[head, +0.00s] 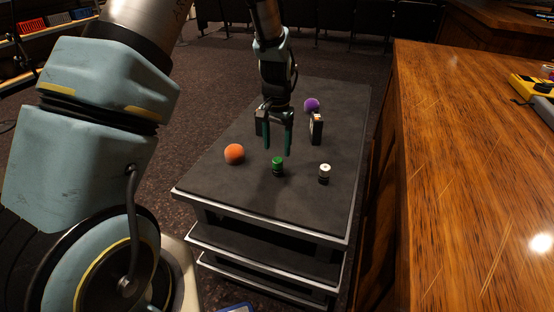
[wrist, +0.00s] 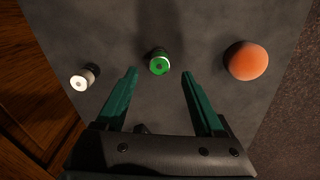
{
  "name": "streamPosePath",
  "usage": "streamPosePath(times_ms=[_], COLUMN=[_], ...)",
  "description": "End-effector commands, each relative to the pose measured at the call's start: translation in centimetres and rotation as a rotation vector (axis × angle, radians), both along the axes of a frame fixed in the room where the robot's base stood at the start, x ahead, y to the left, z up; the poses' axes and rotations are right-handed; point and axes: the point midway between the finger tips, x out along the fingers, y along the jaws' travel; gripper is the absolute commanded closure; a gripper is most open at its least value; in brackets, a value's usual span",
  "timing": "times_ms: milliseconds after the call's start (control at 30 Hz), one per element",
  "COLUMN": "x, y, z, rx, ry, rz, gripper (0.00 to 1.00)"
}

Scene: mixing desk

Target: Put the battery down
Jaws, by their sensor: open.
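A small upright green-topped cylinder (head: 277,166), which looks like a battery, stands on the dark top of the cart (head: 215,188). In the wrist view the green cylinder (wrist: 159,63) shows its round end with a pale centre, just beyond the fingertips and centred between them. My gripper (head: 279,149) points down above the cart, with its teal fingers apart. In the wrist view my gripper (wrist: 159,74) is open, with nothing held between the fingers. Whether the cylinder is partly between the fingertips in height, I cannot tell.
A white-topped dark cylinder (head: 324,174) stands to the right and an orange ball (head: 234,154) lies to the left. Behind are a purple ball (head: 312,105) and a dark upright block (head: 316,129). A wooden desk (head: 470,170) flanks the cart's right side.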

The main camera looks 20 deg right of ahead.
Motion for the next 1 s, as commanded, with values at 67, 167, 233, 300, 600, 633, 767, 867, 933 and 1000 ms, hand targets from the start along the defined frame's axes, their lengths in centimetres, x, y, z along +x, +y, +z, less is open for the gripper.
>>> streamPosePath(times_ms=[67, 167, 233, 300, 600, 633, 767, 867, 933, 1000], x=[0.1, 0.0, 0.0, 0.0, 0.6, 0.8, 0.3, -1.6, -3.3, -5.2], y=[0.0, 0.0, 0.0, 0.0, 3.4, 4.8, 12.9, 19.2, 22.8, 25.7], z=[1.4, 2.7, 3.2, 3.5, 5.4, 5.9, 9.0, 11.0, 11.9, 12.5], rx=[-0.002, -0.001, 0.0, 0.001, -0.01, -0.014, -0.036, -0.051, -0.059, -0.064], ry=[-0.003, -0.002, 0.0, 0.001, -0.009, -0.013, -0.04, -0.063, -0.081, -0.096], rz=[-0.001, -0.001, -0.001, -0.001, 0.078, 0.11, 0.3, 0.458, 0.557, 0.643], gripper=[0.3, 0.3, 0.3, 0.3, 0.3, 0.3, 0.3, 0.3, 0.3, 0.3])
